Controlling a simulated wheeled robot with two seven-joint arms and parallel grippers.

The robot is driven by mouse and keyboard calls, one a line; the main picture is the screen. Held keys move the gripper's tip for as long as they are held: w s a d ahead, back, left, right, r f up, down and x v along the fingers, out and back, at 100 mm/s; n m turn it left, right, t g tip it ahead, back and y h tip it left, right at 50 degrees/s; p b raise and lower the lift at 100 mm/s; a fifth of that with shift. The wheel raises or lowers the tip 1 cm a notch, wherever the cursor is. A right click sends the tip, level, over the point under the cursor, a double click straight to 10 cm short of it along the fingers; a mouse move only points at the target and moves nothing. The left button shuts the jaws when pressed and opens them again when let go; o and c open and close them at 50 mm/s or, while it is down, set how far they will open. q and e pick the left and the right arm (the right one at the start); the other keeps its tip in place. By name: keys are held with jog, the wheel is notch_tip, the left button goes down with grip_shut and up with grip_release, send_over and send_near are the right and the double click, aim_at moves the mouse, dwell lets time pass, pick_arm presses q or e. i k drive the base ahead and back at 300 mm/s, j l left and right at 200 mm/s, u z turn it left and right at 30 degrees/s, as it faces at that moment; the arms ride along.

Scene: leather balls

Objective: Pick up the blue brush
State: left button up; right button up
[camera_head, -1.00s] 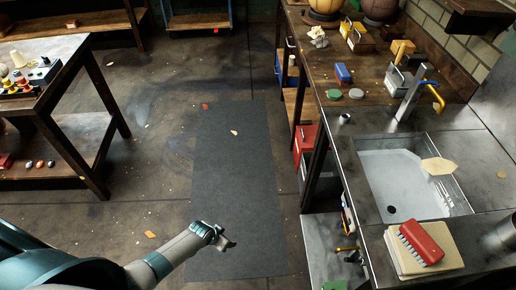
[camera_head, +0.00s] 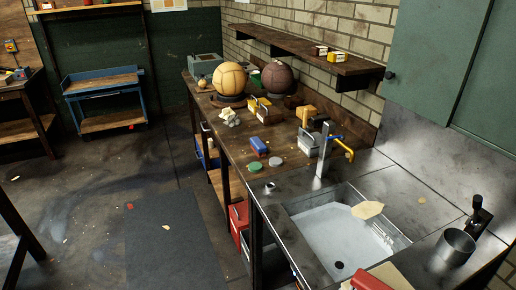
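A small blue block-shaped item that looks like the blue brush (camera_head: 259,145) lies on the wooden workbench (camera_head: 232,150), left of the sink's faucet. Its underside is hard to make out at this size. A green round tin (camera_head: 255,166) and a grey round tin (camera_head: 276,161) lie just in front of it. Neither of my grippers shows in the head view now.
The metal sink (camera_head: 330,235) with a faucet (camera_head: 322,150) is at the near right. A red brush (camera_head: 372,281) is cut off at the bottom edge. Two balls (camera_head: 229,79) (camera_head: 277,77) stand farther back. Open floor with a dark mat (camera_head: 170,245) lies left.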

aim_at(259, 147)
jog(key=i+j+z, duration=0.1)
jog(key=z, duration=0.8)
jog(key=j+z, duration=0.35)
jog(key=j, duration=0.15)
jog(key=j+z, duration=0.35)
jog(key=j, duration=0.15)
jog(key=j+z, duration=0.35)
jog(key=j, duration=0.65)
jog(key=k+j, duration=0.15)
jog(key=j, duration=0.25)
jog(key=j+z, duration=0.1)
jog(key=j, duration=0.35)
jog(key=k+j, duration=0.15)
jog(key=j, duration=0.3)
